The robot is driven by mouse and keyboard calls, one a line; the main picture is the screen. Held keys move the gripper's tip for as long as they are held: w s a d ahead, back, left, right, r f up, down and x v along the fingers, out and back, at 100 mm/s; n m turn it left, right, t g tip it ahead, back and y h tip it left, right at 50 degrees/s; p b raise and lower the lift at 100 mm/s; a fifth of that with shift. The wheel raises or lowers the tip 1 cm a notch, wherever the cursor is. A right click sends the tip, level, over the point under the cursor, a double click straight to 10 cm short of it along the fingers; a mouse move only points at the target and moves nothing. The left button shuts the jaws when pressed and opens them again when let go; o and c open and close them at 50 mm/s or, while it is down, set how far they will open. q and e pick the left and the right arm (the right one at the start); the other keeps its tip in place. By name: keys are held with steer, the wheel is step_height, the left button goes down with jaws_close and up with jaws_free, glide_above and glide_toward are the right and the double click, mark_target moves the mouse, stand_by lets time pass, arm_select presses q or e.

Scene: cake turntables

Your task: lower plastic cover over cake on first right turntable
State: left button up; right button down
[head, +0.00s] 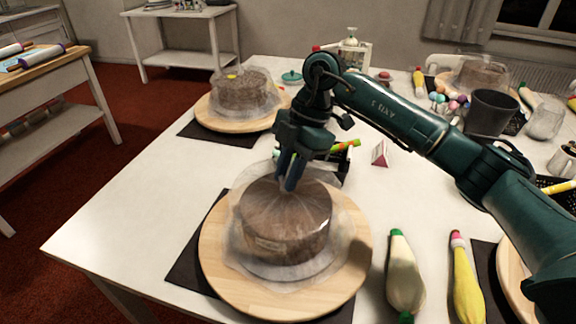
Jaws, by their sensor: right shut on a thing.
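A brown cake (284,217) stands on a round wooden turntable (262,300) at the front middle of the table. A clear plastic cover (243,262) is draped over this cake, its skirt spread around the cake's sides and onto the wood. My right gripper (289,185) points down at the top of the cover and is shut on it, directly above the cake. My left gripper is not in view. A second cake (240,92) under a clear cover sits on another turntable (217,119) farther back.
Piping bags (404,275) lie right of the front turntable, one of them yellow (465,279). A dark grey cup (490,113) stands at the right, near another covered cake (478,75). A red-and-white card (380,153) stands mid-table. The table's left part is clear.

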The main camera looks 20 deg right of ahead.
steer(key=shift+f, duration=0.2)
stand_by(0.4)
steer(key=shift+f, duration=0.35)
steer(key=c, duration=1.2)
jaws_free()
steer(key=shift+r, duration=0.1)
